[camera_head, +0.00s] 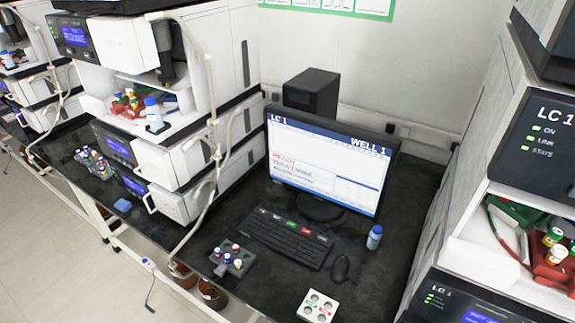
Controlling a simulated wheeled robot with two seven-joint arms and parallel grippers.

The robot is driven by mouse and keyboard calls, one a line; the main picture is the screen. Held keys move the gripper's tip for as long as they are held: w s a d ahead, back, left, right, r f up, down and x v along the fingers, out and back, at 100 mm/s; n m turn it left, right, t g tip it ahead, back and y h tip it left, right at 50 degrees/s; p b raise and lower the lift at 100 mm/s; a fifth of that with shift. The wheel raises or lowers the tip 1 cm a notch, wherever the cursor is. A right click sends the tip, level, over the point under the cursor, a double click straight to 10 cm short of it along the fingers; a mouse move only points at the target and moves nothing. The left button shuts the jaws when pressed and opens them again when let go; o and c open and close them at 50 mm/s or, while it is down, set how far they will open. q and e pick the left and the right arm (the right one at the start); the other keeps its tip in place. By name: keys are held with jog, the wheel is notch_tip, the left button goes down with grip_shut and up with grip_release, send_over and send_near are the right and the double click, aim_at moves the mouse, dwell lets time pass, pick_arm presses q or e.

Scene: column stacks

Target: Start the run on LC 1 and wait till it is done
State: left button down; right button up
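The monitor (325,163) stands upright on the dark bench. Its blue header reads LC 1 at left and WELL 1 at right, with READY in red below; the smaller lines are too small to read surely. The black keyboard (285,240) lies in front of it, with a green key (291,224) and a red key (306,231) in its back row. The LC 1 stack (541,133) is at the right edge, its upper panel showing green lights marked ON, LINK and STATE. Neither of my grippers is in view.
A mouse (340,268) and a blue-capped bottle (374,237) are right of the keyboard. A dark vial rack (231,260) is left of it, and a white holder with round wells (318,306) is in front. Another instrument stack (180,110) stands at left. Bare bench lies at front right.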

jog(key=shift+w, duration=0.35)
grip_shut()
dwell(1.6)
